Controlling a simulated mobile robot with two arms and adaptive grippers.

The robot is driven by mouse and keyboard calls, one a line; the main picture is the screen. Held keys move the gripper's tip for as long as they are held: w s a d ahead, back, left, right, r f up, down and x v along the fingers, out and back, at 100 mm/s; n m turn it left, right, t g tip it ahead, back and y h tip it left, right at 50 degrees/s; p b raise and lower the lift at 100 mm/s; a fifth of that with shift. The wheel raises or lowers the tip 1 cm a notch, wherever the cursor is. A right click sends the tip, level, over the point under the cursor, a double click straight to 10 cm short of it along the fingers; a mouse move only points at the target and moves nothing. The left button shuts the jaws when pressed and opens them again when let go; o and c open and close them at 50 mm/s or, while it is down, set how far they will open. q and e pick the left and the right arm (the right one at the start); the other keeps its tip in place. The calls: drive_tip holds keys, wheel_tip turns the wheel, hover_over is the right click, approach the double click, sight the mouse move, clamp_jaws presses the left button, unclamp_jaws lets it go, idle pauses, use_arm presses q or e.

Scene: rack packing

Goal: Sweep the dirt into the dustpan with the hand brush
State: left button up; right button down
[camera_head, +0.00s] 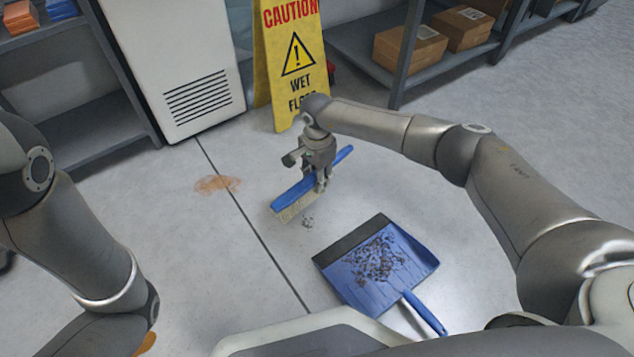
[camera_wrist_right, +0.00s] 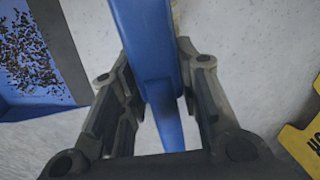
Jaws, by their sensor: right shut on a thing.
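A blue hand brush (camera_head: 293,194) with pale bristles is held by my right gripper (camera_head: 322,180) just above or on the floor; I cannot tell whether the bristles touch it. In the right wrist view the gripper (camera_wrist_right: 158,100) is shut around the blue brush (camera_wrist_right: 150,45). A blue dustpan (camera_head: 345,276) with a dark front lip lies on the floor, its handle toward me. Many dark bits of dirt (camera_head: 376,260) lie in the pan.
A yellow wet floor sign (camera_head: 290,80) stands behind the brush, beside a white vented cabinet (camera_head: 185,80). Shelves with boxes (camera_head: 408,45) stand at the back right. A brownish stain (camera_head: 217,184) marks the floor left of the brush. The floor around the pan is clear.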

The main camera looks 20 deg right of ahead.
wheel_tip(320, 180, down, 7)
drive_tip(key=b, duration=0.5)
drive_tip(key=shift+f+b, duration=0.2)
drive_tip(key=shift+b, duration=0.2)
drive_tip(key=s, duration=0.1)
drive_tip(key=s+d+p, duration=0.1)
drive_tip(key=shift+s+r, duration=0.15)
drive_tip(key=shift+s, duration=0.2)
drive_tip(key=s+d+p, duration=0.1)
drive_tip(key=s+p, duration=0.1)
drive_tip(key=s, duration=0.1)
drive_tip(key=s+d+p, duration=0.1)
drive_tip(key=s+p, duration=0.2)
drive_tip(key=s+d+p, duration=0.1)
drive_tip(key=s+p, duration=0.1)
drive_tip(key=p, duration=0.1)
drive_tip(key=shift+s, duration=0.4)
drive_tip(key=r+p, duration=0.1)
drive_tip(key=r, duration=0.1)
drive_tip(key=w+r+p, duration=0.1)
drive_tip(key=shift+a+r+p, duration=0.1)
drive_tip(key=shift+r+p, duration=0.3)
drive_tip(key=shift+r, duration=0.3)
drive_tip(key=shift+w+a+r+p, duration=0.1)
drive_tip(key=shift+w+r+p, duration=0.05)
drive_tip(key=shift+r+p, duration=0.3)
